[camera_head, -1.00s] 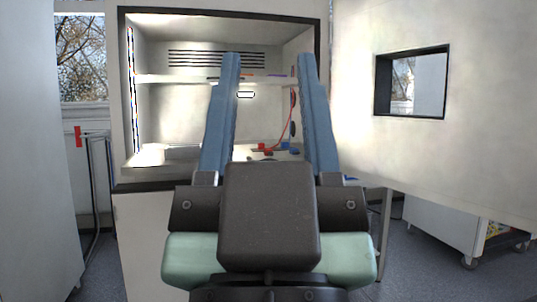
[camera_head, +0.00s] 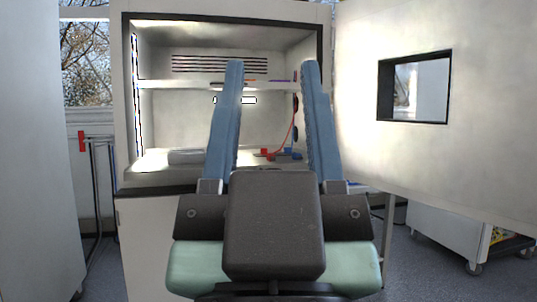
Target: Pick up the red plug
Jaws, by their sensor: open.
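The red plug (camera_head: 265,153) is a small red piece on the floor of the open cabinet. A blue piece (camera_head: 288,152) lies just right of the red plug. My right finger partly hides the area beside it.
The cabinet (camera_head: 190,125) has a shelf (camera_head: 180,85) across its middle and side walls close around the opening. Its door (camera_head: 440,160), with a window, stands open on the right. A grey object (camera_head: 186,157) lies on the cabinet floor at left.

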